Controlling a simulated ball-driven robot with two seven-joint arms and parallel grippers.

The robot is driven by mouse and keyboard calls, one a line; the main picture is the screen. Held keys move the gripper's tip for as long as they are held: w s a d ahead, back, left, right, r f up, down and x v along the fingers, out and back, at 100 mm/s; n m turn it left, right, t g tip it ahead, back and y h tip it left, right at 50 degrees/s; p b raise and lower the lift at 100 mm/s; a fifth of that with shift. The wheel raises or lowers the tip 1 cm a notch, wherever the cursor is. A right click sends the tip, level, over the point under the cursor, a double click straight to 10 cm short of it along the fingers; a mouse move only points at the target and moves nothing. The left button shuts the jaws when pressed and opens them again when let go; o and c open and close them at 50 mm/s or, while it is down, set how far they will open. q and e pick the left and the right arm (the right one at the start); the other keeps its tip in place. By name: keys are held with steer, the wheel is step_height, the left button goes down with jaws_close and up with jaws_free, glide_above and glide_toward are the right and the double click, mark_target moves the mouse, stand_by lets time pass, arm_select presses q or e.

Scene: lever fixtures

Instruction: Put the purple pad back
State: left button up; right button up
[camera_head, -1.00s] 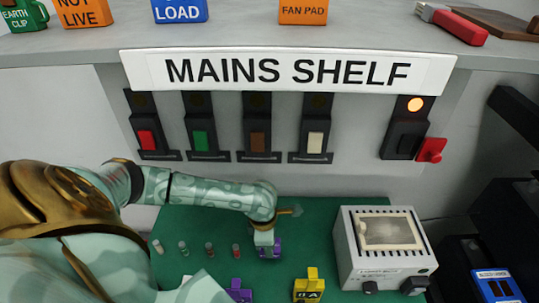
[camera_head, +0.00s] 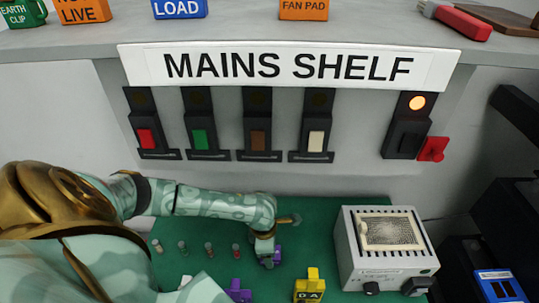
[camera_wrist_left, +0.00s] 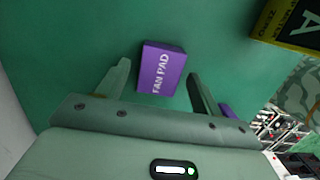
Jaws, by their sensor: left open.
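The purple pad (camera_wrist_left: 162,68), lettered FAN PAD, lies on the green mat (camera_wrist_left: 225,35) in the left wrist view. My left gripper (camera_wrist_left: 158,74) is open, with one finger on each side of the pad; I cannot tell whether either touches it. In the head view the gripper (camera_head: 265,251) is low over the green mat, with part of the purple pad (camera_head: 277,255) showing at its right. An orange block lettered FAN PAD (camera_head: 303,10) stands on the shelf top. My right gripper is not in view.
Another purple piece (camera_head: 238,291) and a yellow block (camera_head: 309,287) are at the mat's near edge. A pale box with a window (camera_head: 391,236) stands to the right. Several small pegs (camera_head: 209,249) stand left of the gripper. Switches (camera_head: 258,135) line the shelf front.

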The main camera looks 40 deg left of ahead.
arm_select(q)
step_height(320, 180, up, 12)
steer(key=s+a+p, duration=0.1)
steer(key=p, duration=0.1)
stand_by(0.7)
